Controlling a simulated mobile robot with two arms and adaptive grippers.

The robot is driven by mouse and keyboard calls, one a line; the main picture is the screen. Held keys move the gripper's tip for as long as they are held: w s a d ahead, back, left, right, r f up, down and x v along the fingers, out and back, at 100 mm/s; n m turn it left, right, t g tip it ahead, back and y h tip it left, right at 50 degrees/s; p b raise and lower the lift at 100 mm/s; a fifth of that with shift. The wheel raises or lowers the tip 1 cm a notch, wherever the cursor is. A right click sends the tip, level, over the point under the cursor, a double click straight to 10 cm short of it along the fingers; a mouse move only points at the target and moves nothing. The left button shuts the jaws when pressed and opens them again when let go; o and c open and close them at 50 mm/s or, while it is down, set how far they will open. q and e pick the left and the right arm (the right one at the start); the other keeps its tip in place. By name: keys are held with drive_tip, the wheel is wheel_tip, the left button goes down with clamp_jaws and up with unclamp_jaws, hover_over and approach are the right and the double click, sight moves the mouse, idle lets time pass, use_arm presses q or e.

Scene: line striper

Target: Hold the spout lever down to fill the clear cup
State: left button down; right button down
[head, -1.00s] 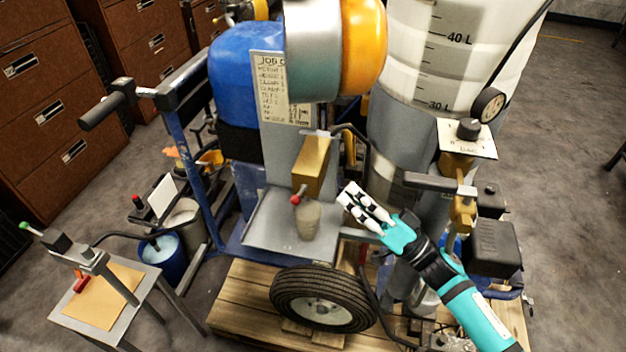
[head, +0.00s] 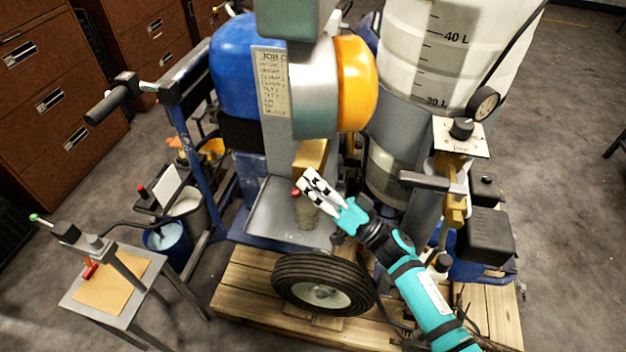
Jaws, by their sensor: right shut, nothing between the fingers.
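The brass spout block (head: 310,155) stands on the front of the machine, partly hidden by the grey and orange cylinder above it. The red lever knob (head: 296,192) shows at its lower front, just left of my right gripper's fingertips. The clear cup (head: 306,214) stands on the grey metal shelf (head: 268,222) below the spout, partly covered by the fingers; its fill level cannot be told. My right gripper (head: 307,182) is shut and empty, in front of the spout and close to the knob. I cannot tell whether it touches the knob. My left gripper is not in view.
A black tyre (head: 323,283) sits below the shelf on a wooden pallet (head: 240,283). A clear tank (head: 430,50) with litre marks and a gauge stands behind right. A small table (head: 150,280) and a blue bucket (head: 170,243) are at left.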

drive_tip(key=shift+s+f+n+b, duration=0.15)
drive_tip(key=shift+n+b, duration=0.35)
drive_tip(key=shift+b, duration=0.05)
drive_tip(key=shift+y, duration=0.4)
drive_tip(key=shift+s+a+f+n+g+y+b, duration=0.1)
drive_tip(key=shift+s+f+n+g+y+b, duration=0.2)
drive_tip(key=shift+f+n+g+y+b, duration=0.8)
drive_tip(key=shift+s+a+f+n+g+h+b, duration=0.1)
drive_tip(key=shift+s+f+n+g+b, duration=0.3)
drive_tip(key=shift+n+b, duration=1.4)
drive_tip(key=shift+s+a+f+n+g+y+b, duration=0.1)
drive_tip(key=shift+s+f+n+g+y+b, duration=0.1)
drive_tip(key=shift+f+n+g+y+b, duration=0.9)
drive_tip(key=shift+r+n+h+b, duration=0.3)
drive_tip(key=shift+h+b, duration=0.05)
drive_tip(key=shift+h, duration=0.05)
idle(2.7)
